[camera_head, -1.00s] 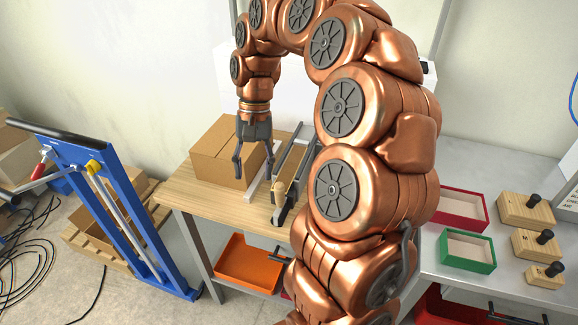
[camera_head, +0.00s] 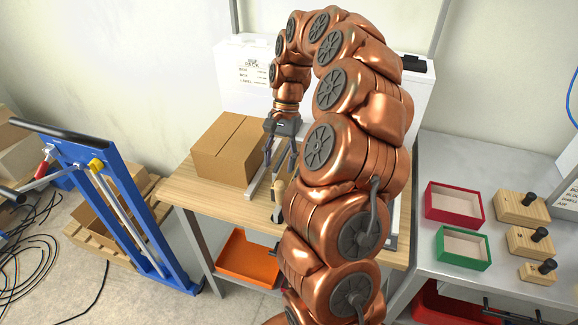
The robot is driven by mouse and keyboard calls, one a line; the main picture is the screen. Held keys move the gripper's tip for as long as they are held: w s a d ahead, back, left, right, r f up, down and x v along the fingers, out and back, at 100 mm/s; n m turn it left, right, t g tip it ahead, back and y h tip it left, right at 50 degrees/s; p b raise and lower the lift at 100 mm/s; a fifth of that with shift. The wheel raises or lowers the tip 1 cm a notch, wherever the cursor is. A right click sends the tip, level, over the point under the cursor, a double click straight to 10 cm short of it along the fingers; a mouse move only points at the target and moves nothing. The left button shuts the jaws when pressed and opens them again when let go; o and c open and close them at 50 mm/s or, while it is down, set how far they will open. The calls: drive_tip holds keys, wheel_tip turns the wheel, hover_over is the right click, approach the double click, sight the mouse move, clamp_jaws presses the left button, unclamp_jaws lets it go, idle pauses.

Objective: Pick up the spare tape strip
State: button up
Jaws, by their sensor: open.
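My gripper (camera_head: 280,167) is open and empty, pointing down over the wooden bench top (camera_head: 205,195), just right of a closed cardboard box (camera_head: 229,150). A grey rail (camera_head: 262,179) runs along the box's right side, below my gripper. A dark tool with a tan part (camera_head: 278,194) lies close to the fingertips, partly hidden by my arm. I cannot make out a tape strip; my arm hides much of the right part of the bench.
A white machine (camera_head: 250,72) stands behind the bench. A red tray (camera_head: 453,203), a green tray (camera_head: 463,249) and knobbed wooden blocks (camera_head: 520,208) sit on the grey table at right. A blue frame (camera_head: 125,205) stands at left. An orange bin (camera_head: 246,259) sits below.

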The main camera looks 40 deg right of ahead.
sight(280, 180)
drive_tip(key=shift+s+a+f+p, duration=0.3)
drive_tip(key=shift+s+f+p, duration=0.2)
drive_tip(key=shift+f+p, duration=0.25)
drive_tip(key=shift+p+x, duration=0.55)
drive_tip(key=shift+x, duration=1.15)
drive_tip(key=shift+s, duration=0.1)
drive_tip(key=c, duration=0.8)
